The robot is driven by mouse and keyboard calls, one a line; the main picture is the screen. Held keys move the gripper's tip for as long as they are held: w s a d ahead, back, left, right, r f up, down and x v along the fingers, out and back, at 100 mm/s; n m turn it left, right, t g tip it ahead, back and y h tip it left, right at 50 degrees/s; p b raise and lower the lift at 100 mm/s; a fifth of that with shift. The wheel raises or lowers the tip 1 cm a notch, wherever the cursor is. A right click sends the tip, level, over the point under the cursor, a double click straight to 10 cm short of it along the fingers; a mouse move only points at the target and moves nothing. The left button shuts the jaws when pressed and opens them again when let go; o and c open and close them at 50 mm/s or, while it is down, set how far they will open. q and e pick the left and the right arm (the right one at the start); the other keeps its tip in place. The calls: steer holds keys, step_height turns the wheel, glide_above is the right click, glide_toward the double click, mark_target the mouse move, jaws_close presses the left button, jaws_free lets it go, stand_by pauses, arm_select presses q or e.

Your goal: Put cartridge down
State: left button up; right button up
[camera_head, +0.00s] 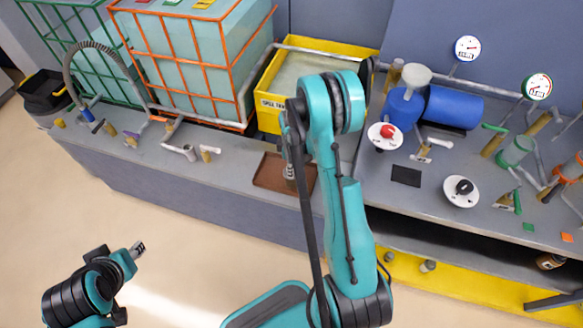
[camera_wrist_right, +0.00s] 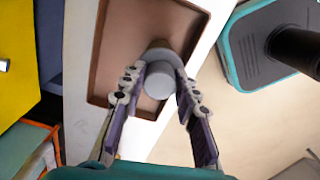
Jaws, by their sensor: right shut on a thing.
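The grey cylindrical cartridge (camera_wrist_right: 158,82) shows between the fingers of my right gripper (camera_wrist_right: 161,82) in the right wrist view. That gripper is shut on it. The brown tray (camera_wrist_right: 112,50) lies behind the cartridge in that view. Whether the cartridge touches the tray floor I cannot tell. In the head view my right gripper (camera_head: 290,172) points down over the brown tray (camera_head: 268,178), and my arm hides part of the tray. My left gripper (camera_head: 138,248) is low at the left, away from the bench, and its fingers are too small to judge.
A yellow spill tray (camera_head: 266,118) stands behind the brown tray. An orange-framed tank (camera_head: 195,60) is to its left. Small fittings (camera_head: 190,152) sit on the left bench. A blue cylinder (camera_head: 452,107), gauges (camera_head: 537,86) and valves crowd the right bench.

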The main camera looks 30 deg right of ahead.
steer(key=o, duration=0.5)
steer(key=shift+f, duration=0.2)
steer(key=o, duration=0.4)
steer(key=shift+r, duration=0.2)
steer(key=shift+r+p, duration=0.3)
steer(key=shift+r, duration=0.05)
steer(key=s+a+r+m+t+p, duration=0.15)
steer(key=a+r, duration=0.25)
steer(key=r, duration=0.8)
steer(key=s+a+r+m+t+p, duration=0.1)
steer(key=s+a+r+m+p, duration=0.15)
steer(key=r, duration=0.95)
steer(key=s+a+r+m+t, duration=0.4)
steer(key=s+a+r+m, duration=0.2)
steer(key=s+a, duration=0.3)
steer(key=shift+s+a+t, duration=0.2)
steer(key=shift+s+t, duration=0.15)
steer(key=shift+s, duration=0.8)
